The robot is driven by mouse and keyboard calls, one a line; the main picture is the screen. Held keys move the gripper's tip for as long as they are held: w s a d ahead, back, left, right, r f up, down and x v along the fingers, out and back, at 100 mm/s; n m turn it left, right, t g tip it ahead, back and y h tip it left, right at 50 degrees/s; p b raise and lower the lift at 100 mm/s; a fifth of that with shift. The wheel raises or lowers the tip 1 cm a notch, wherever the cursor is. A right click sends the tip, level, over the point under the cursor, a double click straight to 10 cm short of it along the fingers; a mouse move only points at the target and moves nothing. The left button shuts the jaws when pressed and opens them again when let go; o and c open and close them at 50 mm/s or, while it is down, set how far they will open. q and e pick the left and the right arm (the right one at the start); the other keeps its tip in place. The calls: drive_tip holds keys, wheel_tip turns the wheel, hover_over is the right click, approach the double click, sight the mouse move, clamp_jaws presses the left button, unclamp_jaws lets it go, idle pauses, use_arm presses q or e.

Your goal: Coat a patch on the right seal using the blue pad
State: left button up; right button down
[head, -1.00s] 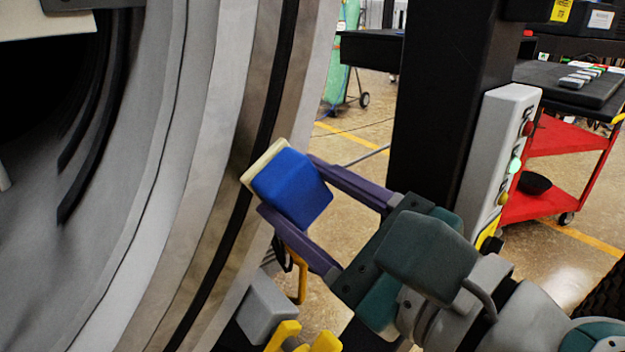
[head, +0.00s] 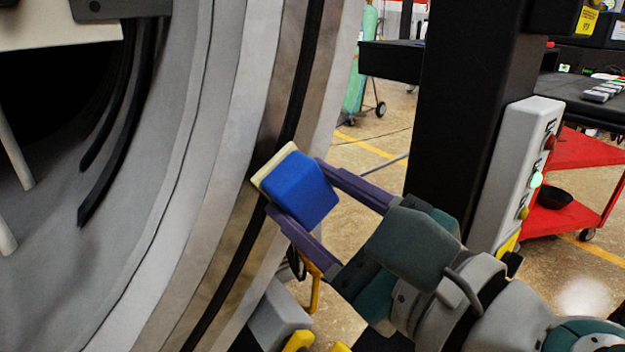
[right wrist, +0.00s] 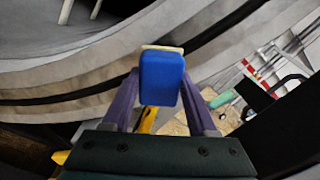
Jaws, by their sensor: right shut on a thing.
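The blue pad (head: 300,188) is a blue block with a cream-coloured face layer. My right gripper (head: 296,192) is shut on it, a purple finger on each side. The cream face points at the furnace's round flange, and its edge overlaps the black seal (head: 296,95) in the head view; whether it touches I cannot tell. The right wrist view shows the pad (right wrist: 161,79) between the fingers, with the dark seal band (right wrist: 65,97) running behind it. The pad hides part of the seal. My left gripper is not in view.
The open furnace chamber (head: 45,90) fills the left. A red cart (head: 585,160) and a green gas cylinder (head: 362,70) stand farther back.

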drive_tip(key=shift+x, duration=0.8)
drive_tip(key=shift+s+f, duration=0.1)
